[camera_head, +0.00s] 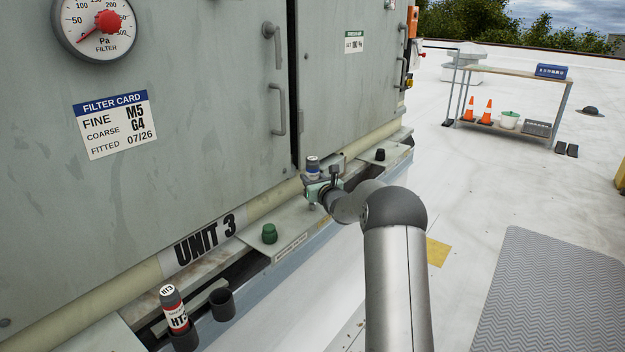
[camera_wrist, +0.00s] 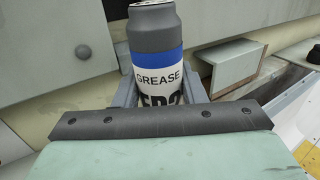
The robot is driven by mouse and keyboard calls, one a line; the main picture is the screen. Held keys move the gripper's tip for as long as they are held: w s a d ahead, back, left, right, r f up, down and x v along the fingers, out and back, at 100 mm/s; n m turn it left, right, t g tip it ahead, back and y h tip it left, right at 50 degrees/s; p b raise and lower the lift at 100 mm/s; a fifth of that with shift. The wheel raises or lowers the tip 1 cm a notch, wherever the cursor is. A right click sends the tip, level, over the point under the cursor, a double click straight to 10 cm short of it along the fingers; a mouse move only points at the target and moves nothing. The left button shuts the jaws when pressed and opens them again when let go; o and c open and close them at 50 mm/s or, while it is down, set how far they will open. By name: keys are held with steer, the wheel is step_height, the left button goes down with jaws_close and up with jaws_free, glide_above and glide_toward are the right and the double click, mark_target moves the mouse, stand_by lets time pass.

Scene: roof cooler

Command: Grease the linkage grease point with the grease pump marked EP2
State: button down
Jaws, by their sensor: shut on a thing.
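My gripper (camera_head: 318,186) is shut on a grease pump (camera_head: 313,166) beside the cabinet's lower ledge. In the wrist view the pump (camera_wrist: 157,62) is a grey cylinder with a blue band and a white label reading GREASE. The marking below is partly hidden by the gripper body but looks like EP2. The fingers (camera_wrist: 158,92) sit on either side of it, and it looks roughly upright. A green cap (camera_head: 269,233) and a black cap (camera_head: 380,155) stand on the ledge. I cannot tell which, if either, is the linkage grease point; the ledge lettering is too small.
A red-banded pump marked HT3 (camera_head: 174,308) stands in a dark holder, with an empty holder (camera_head: 222,303) beside it. The cabinet (camera_head: 190,180) with door handles rises behind the ledge. A bench (camera_head: 515,85) stands far right; the roof between is mostly clear.

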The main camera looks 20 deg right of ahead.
mark_target(312, 158)
steer(key=shift+f+b, duration=0.35)
steer(key=shift+f, duration=0.15)
steer(key=shift+r, duration=0.45)
steer(key=shift+r+p, duration=1.6)
steer(key=shift+r, duration=2.45)
